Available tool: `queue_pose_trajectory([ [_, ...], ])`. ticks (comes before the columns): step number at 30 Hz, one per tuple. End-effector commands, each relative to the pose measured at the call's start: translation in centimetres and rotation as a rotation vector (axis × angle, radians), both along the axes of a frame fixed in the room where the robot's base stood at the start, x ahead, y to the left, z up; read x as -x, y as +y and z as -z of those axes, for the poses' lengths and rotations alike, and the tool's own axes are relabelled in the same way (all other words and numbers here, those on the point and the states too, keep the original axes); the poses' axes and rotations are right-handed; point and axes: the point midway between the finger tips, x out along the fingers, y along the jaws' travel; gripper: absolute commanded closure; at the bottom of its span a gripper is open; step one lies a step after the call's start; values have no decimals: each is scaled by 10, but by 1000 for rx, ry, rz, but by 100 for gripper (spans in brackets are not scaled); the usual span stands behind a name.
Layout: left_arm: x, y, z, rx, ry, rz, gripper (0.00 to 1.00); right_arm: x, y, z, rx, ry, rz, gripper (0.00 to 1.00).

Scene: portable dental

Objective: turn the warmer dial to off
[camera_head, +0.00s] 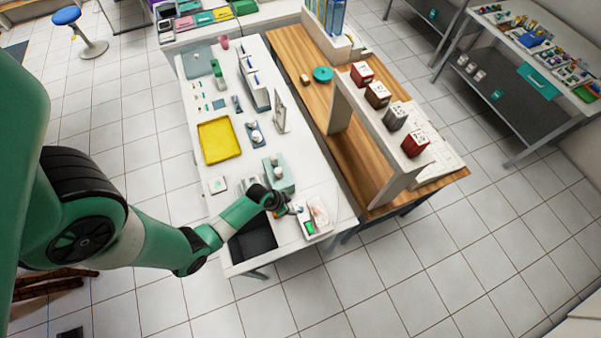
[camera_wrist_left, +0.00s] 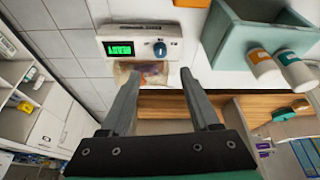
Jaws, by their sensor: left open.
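The warmer (camera_head: 324,231) is a white box near the front right corner of the white table, with a lit green display. The left wrist view shows its white front panel (camera_wrist_left: 138,33) with the green display and, to the right of it, a round blue dial (camera_wrist_left: 160,48). My left gripper (camera_head: 288,211) is at the warmer; in the wrist view its two fingers (camera_wrist_left: 159,76) are apart with nothing held. The dial appears just beyond the fingertips, between their lines, and looks untouched. In the head view the dial cannot be made out clearly. My right gripper is not in view.
A teal box (camera_head: 286,186) with white bottles stands close behind my left gripper. A clear bag (camera_wrist_left: 152,74) with something coloured lies on the warmer. A yellow tray (camera_head: 219,141) is farther back. A wooden desk (camera_head: 355,149) with a shelf adjoins the table at right.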

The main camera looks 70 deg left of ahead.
Motion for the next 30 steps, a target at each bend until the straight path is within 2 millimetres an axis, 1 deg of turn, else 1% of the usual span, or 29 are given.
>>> queue_pose_trajectory([
  [1,-3,1,10,1,0,1,37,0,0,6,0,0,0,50],
  [5,-14,3,36,-1,-1,1,37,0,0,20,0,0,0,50],
  [9,-26,6,67,-1,-1,1,37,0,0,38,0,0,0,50],
  [13,-35,8,88,-1,-1,1,37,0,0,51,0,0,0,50],
  [15,-39,9,94,-2,-3,1,37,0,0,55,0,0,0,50],
  [18,-41,9,99,-2,-3,1,37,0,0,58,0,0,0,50],
  [26,-42,9,98,-2,-4,1,37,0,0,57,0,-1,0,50],
  [29,-42,9,98,-2,-4,1,54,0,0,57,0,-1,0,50],
  [30,-42,9,98,-2,-4,1,61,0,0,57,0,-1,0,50],
])
